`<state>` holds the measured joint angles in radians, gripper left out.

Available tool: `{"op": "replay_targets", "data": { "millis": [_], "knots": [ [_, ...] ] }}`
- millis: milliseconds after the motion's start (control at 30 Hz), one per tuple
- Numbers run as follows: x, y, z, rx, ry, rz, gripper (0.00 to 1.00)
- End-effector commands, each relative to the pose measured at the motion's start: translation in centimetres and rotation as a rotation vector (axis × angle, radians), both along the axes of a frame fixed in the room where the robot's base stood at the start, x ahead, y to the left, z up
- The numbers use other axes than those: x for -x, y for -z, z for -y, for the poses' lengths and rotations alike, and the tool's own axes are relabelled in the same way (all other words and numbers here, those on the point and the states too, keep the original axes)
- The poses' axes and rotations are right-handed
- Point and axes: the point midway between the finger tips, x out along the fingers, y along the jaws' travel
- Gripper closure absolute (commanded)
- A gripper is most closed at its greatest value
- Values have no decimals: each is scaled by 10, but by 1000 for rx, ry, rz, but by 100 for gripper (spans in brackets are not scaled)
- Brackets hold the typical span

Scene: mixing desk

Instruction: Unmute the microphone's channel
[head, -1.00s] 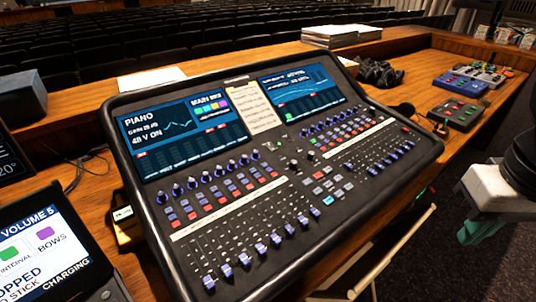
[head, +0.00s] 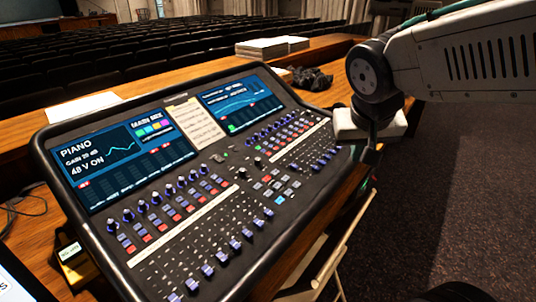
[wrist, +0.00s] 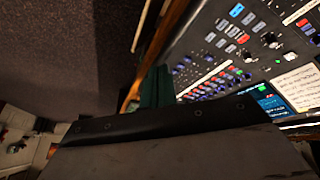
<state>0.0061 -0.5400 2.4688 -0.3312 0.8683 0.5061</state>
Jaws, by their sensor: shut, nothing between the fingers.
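The mixing desk (head: 237,158) fills the middle of the head view, with two lit screens. The left screen (head: 125,150) reads PIANO, GAIN 20 dB, 48 V ON and MAIN MIX. Rows of knobs, blue and red buttons (head: 162,228) and faders (head: 221,257) run below the screens. A paper list (head: 196,125) lies between the screens; its writing is too small to read. Which channel is the microphone's I cannot tell. My gripper (wrist: 157,87) is shut and empty; its teal fingers show in the wrist view. In the head view my wrist is beside the desk's right edge.
Stacked papers (head: 262,48) and a dark crumpled object (head: 312,79) lie on the wooden ledge behind the desk. A yellow-based box (head: 72,262) stands at the desk's left. A pale wooden bar (head: 345,240) shows below right. Dark carpet (head: 450,200) is open at the right.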

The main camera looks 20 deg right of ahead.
Motion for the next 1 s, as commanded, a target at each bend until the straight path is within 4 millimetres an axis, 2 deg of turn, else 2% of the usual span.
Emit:
{"op": "replay_targets", "data": {
  "millis": [33, 133, 200, 300, 400, 500, 633, 1000],
  "knots": [
    [-36, -1, 8, 20, 49, 77, 100],
    [-106, -4, 13, 5, 124, 270, 100],
    [-155, -2, 7, -53, 143, 390, 100],
    [-211, 8, -12, -186, 138, 508, 100],
    [-250, 24, -37, -335, 122, 552, 100],
    [-271, 41, -58, -460, 110, 548, 100],
    [-283, 54, -74, -555, 104, 527, 100],
    [-285, 56, -79, -583, 105, 520, 100]
  ]
}}
